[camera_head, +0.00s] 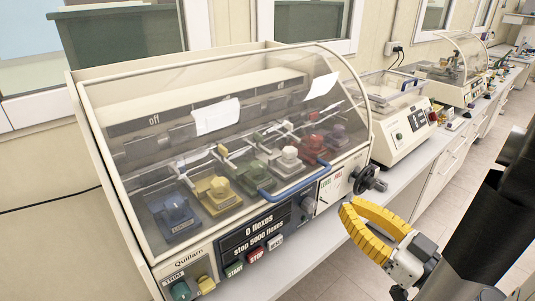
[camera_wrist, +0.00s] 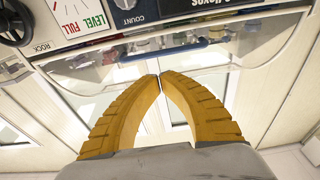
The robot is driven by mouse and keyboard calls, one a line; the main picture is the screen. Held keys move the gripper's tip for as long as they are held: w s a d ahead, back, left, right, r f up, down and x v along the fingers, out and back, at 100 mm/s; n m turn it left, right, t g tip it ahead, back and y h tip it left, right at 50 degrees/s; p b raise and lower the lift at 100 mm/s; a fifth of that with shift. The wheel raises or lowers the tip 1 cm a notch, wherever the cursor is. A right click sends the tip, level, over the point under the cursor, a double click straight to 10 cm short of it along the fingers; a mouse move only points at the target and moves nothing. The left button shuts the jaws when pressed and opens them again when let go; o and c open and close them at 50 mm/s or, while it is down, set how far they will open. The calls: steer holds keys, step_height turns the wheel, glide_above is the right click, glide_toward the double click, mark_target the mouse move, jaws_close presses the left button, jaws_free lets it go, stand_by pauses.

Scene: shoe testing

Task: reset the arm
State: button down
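My gripper (camera_head: 349,208) has yellow ribbed fingers. It is in front of the testing machine (camera_head: 210,262), near the right part of its front panel, and appears apart from it. In the wrist view the fingertips of my gripper (camera_wrist: 160,78) meet, with nothing seen between them. My dark arm comes in from the right in the head view. The machine's clear cover (camera_head: 120,150) is down over several coloured shoe-test blocks. Its blue handle (camera_head: 292,184) also shows in the wrist view (camera_wrist: 165,52), beyond the fingertips.
A black hand knob (camera_head: 368,180) sticks out from the machine's right end, near my gripper. Buttons (camera_head: 255,256) line the front panel. A second machine (camera_head: 402,130) stands farther along the bench. The floor (camera_head: 480,165) to the right of the bench is clear.

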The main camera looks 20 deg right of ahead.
steer(key=w+a+f+m+g+h, duration=0.3)
steer(key=a+f+g+h, duration=0.3)
steer(key=a+f+g, duration=0.3)
steer(key=shift+a+f+m+g, duration=0.3)
steer(key=shift+a+g, duration=1)
steer(key=shift+g, duration=0.1)
